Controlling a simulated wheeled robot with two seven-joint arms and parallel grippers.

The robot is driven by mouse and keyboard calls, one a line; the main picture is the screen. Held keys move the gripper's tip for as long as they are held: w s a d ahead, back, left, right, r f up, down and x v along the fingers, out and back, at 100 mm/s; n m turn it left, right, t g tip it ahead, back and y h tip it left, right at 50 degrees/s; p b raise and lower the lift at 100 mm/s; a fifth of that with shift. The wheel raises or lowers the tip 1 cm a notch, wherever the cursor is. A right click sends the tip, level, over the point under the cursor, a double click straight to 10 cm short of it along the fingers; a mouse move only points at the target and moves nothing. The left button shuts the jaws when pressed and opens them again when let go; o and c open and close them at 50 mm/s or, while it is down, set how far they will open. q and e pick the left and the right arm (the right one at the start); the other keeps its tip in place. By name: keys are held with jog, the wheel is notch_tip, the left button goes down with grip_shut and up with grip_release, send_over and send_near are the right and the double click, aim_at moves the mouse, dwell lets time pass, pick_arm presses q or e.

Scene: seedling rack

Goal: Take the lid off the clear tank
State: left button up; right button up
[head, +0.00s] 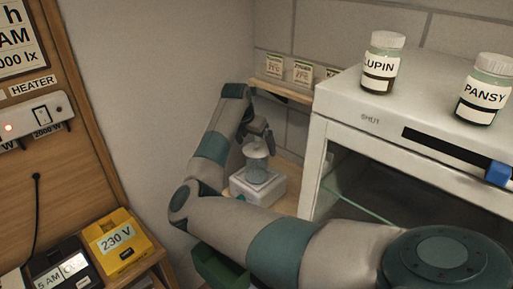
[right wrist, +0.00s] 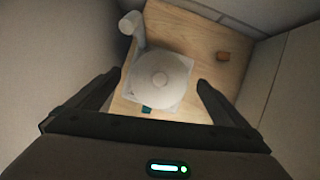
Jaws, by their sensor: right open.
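The clear tank (head: 257,172) stands on a white base in the corner beside the white cabinet. My right gripper (head: 261,136) is just above the lid, partly hidden by my own arm. In the right wrist view my right gripper (right wrist: 160,79) is open, its fingers on either side of the lid with gaps visible. My left gripper is not in view.
The white cabinet (head: 330,82) stands close on the right, with LUPIN (head: 381,62) and PANSY (head: 484,90) jars on top. A shelf (head: 284,91) with small labels is behind.

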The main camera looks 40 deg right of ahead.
aim_at(255, 145)
dwell(0.3)
jog(key=c, duration=1.1)
jog(key=shift+r, duration=0.1)
jog(key=shift+r+b, duration=0.7)
jog(key=shift+b, duration=0.15)
notch_tip(255, 145, up, 2)
jog(key=shift+r+b, duration=0.1)
jog(key=shift+b, duration=0.85)
jog(key=shift+s+d+r+b, duration=0.25)
jog(key=shift+s+r+b, duration=0.85)
jog(key=shift+s, duration=0.85)
jog(key=shift+s+d+r+b, duration=0.3)
jog(key=shift+s+r+b, duration=0.5)
jog(key=shift+s+r, duration=0.85)
jog(key=shift+s+d+r+b, duration=0.25)
jog(key=shift+s+r+b, duration=0.7)
jog(key=shift+s, duration=1.25)
jog(key=shift+f, duration=0.1)
